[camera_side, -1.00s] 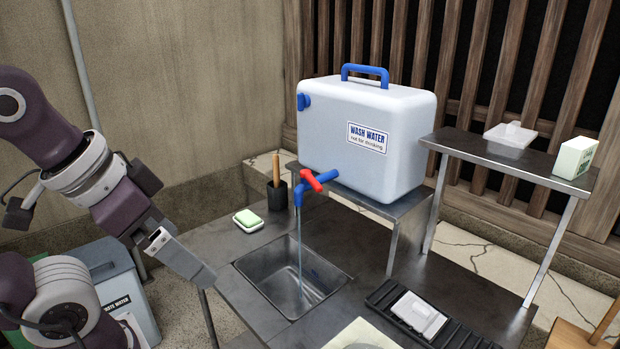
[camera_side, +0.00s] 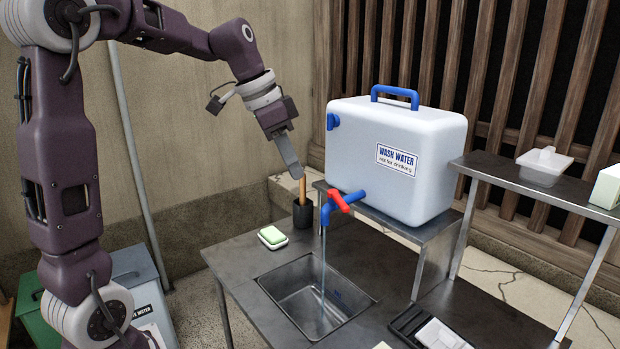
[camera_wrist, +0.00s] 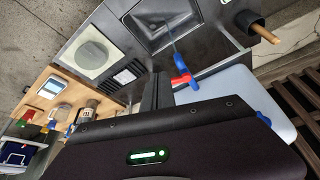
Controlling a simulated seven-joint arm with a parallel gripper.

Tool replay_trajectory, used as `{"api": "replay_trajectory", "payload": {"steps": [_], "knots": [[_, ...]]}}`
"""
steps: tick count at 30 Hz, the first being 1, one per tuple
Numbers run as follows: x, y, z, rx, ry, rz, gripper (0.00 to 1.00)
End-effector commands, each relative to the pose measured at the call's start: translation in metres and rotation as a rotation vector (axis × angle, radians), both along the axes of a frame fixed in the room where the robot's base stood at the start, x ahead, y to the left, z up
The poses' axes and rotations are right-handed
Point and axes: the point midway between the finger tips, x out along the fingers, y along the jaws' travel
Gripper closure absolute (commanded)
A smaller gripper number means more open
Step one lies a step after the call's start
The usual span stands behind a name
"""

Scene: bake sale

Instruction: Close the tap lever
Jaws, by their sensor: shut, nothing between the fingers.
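The tap is blue with a red lever (camera_side: 339,201) and sits low on the front of the white wash-water tank (camera_side: 398,160). A thin stream of water (camera_side: 323,265) runs from its spout into the steel sink (camera_side: 312,298). The red lever also shows in the wrist view (camera_wrist: 181,79), just beyond my finger ends. My gripper (camera_side: 297,173) is shut and empty, pointing down. In the side view it is up and left of the tap, above the black holder, apart from the lever.
A black holder (camera_side: 303,216) with a wooden-handled tool stands beside the sink. A green soap on a white dish (camera_side: 272,238) lies left of it. A steel shelf (camera_side: 520,182) carries a white tray at right. The space above the sink is free except for the water.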

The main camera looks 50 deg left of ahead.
Motion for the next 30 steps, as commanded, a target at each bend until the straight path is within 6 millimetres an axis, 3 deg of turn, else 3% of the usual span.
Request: {"api": "replay_trajectory", "payload": {"steps": [11, 19, 30], "knots": [[0.027, -0.013, -0.078, -0.002, 0.006, -0.002, 1.0], [0.061, -0.026, -0.077, 0.001, 0.002, -0.002, 1.0], [0.065, -0.027, -0.077, 0.0, 0.001, 0.0, 1.0]]}}
